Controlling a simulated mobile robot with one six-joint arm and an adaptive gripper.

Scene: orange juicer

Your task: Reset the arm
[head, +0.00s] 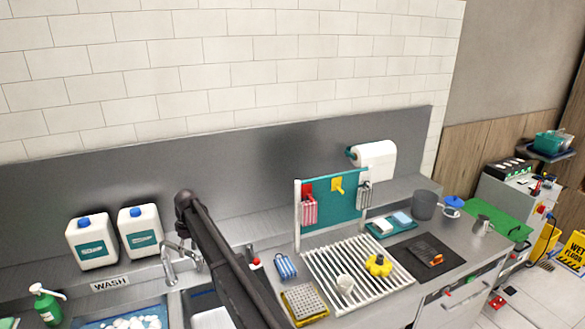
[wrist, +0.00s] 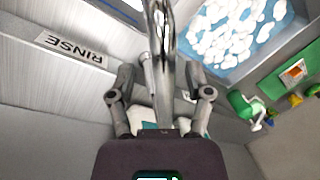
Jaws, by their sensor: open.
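My gripper (wrist: 160,85) shows in the wrist view with its two grey fingers spread apart. A shiny metal tap (wrist: 162,30) runs down the picture between the fingers; I cannot tell whether they touch it. The tap (head: 172,262) also stands at the sink in the head view. My dark arm (head: 225,262) crosses the lower middle of the head view, in front of the sink area. The gripper itself cannot be made out in the head view.
Two white jugs (head: 92,240) stand behind the sink. A foam-filled basin (head: 130,318) and a green spray bottle (head: 47,305) are at lower left. A white drying rack (head: 322,262), a teal panel with hanging cloths (head: 342,208) and a grey pot (head: 424,204) are to the right.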

